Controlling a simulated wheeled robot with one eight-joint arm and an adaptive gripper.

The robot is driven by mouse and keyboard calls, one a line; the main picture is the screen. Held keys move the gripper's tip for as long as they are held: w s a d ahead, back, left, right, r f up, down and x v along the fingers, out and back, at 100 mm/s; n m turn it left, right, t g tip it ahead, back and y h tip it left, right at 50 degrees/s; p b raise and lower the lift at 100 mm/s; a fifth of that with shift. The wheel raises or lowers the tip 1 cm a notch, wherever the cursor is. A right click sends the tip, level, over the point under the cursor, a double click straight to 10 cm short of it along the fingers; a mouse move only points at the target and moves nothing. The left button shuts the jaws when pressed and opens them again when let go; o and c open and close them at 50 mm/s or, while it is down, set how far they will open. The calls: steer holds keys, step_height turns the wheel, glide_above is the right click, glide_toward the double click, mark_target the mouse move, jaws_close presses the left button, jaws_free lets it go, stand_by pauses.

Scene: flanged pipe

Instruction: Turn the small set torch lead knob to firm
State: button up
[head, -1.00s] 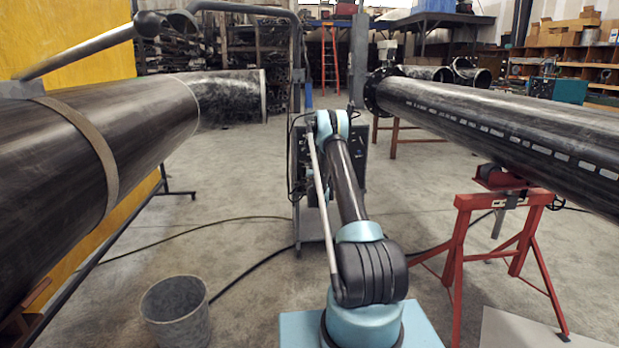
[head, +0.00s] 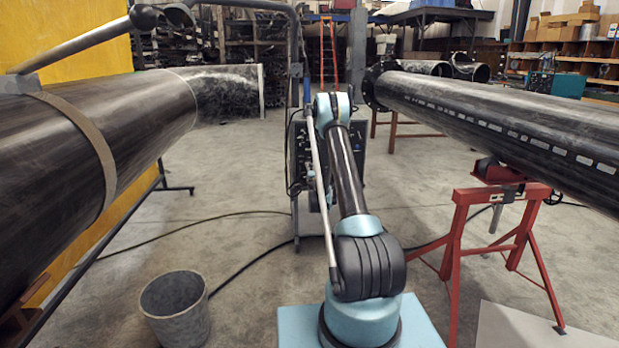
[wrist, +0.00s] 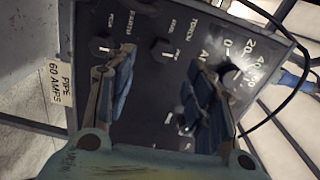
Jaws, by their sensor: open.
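In the wrist view a dark control panel (wrist: 150,110) fills the middle, seen tilted. The torch knob (wrist: 163,51) is small and black with a pale mark, close to the lettering "TORCH". A similar earth knob (wrist: 103,48) sits left of it near "EARTH". My gripper (wrist: 160,62) is open, its two blue-padded fingers spread over the panel. The torch knob shows between the fingertips, with no visible contact. The small lettering by the knob is too blurred to read surely. In the head view the dark-fronted set (head: 346,165) stands behind my arm, which hides my gripper.
A dial (wrist: 231,76) with numbers lies by the right finger. A tag (wrist: 61,83) reads "PIPE 60 AMPS". A black cable (wrist: 284,100) loops at right. Large pipes flank my arm at left (head: 140,110) and right (head: 500,115). A bucket (head: 175,308) stands on the floor.

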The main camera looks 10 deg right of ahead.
steer(key=shift+s, duration=1.15)
